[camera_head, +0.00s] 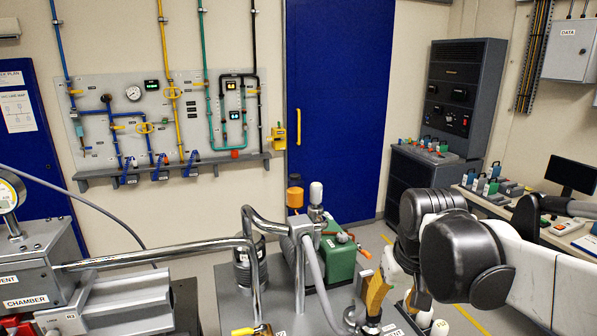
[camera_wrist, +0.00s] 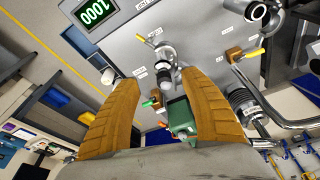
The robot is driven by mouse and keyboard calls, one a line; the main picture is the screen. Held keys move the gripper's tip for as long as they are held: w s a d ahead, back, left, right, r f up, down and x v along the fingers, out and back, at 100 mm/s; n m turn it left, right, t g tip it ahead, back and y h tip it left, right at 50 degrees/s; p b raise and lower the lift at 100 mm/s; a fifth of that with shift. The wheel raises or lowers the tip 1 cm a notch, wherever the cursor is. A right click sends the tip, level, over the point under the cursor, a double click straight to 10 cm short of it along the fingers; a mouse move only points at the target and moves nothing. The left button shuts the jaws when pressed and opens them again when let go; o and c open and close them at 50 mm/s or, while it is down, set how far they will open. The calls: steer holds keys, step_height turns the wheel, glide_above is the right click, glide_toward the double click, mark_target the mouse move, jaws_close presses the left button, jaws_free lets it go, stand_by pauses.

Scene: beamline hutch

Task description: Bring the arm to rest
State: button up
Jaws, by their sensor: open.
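My gripper (camera_wrist: 161,80) is open and empty in the wrist view, its two tan ribbed fingers spread apart. A metal valve fitting (camera_wrist: 165,55) shows between and beyond the fingertips; I cannot tell how far off it is. In the head view my gripper (camera_head: 377,296) points down at the lower right, over the grey bench top, close to the metal fittings there. My black and white arm comes in from the right edge and is bent at its dark joint. The gripper's fingertips are partly hard to make out in the head view.
A green pump box (camera_head: 338,252) and bent steel pipes (camera_head: 252,240) stand on the bench (camera_head: 285,318), left of my gripper. A chamber (camera_head: 37,262) is at far left. A side table (camera_head: 565,242) with small items and a dark rack (camera_head: 462,95) stand at right.

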steer(key=s+f+t+b, duration=0.4)
steer(key=s+f, duration=0.4)
steer(key=s, duration=0.2)
steer(key=shift+s+b, duration=0.3)
steer(key=shift+s, duration=0.1)
steer(key=shift+r, duration=0.1)
